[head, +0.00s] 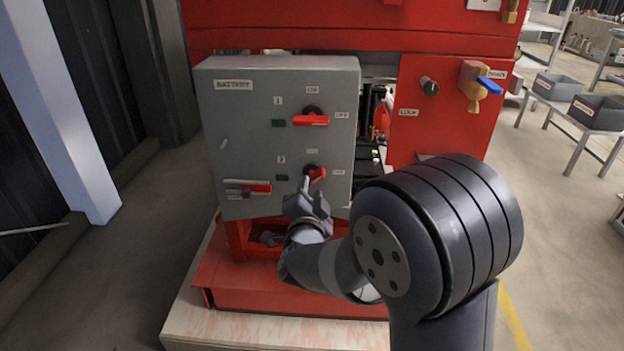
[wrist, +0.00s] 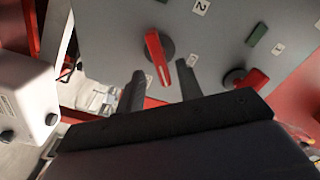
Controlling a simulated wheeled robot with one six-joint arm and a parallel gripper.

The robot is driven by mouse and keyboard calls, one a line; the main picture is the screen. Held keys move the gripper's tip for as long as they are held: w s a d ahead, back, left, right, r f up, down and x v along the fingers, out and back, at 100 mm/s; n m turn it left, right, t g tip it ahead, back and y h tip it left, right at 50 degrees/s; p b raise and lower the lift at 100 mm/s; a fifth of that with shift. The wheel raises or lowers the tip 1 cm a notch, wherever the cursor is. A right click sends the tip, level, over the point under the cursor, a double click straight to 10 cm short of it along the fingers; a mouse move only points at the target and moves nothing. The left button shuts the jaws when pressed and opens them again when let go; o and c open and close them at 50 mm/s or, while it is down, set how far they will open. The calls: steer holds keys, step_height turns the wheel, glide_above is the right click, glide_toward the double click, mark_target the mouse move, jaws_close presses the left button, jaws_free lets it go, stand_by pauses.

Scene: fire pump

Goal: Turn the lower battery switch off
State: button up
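The grey battery panel (head: 235,130) faces me. Its lower battery switch (head: 317,173) has a red handle on a round black base, tilted in the head view and partly hidden by my gripper (head: 308,192). In the wrist view the lower switch's red handle (wrist: 156,52) extends between my two fingertips (wrist: 160,70). The fingers stand apart, with a gap on each side of the handle; I cannot tell whether either touches it. The upper switch (head: 311,120) has its red handle level, pointing right toward its OFF label; it also shows in the wrist view (wrist: 250,80).
A red-handled lever (head: 255,188) sits at the panel's lower left. To the right, a red panel (head: 445,125) carries a black knob (head: 429,86) and a brass valve with a blue handle (head: 488,84). A red base (head: 290,295) juts out below. Open floor lies on both sides.

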mark_target(312, 183)
steer(key=w, duration=0.5)
steer(key=shift+d, duration=0.1)
jaws_close()
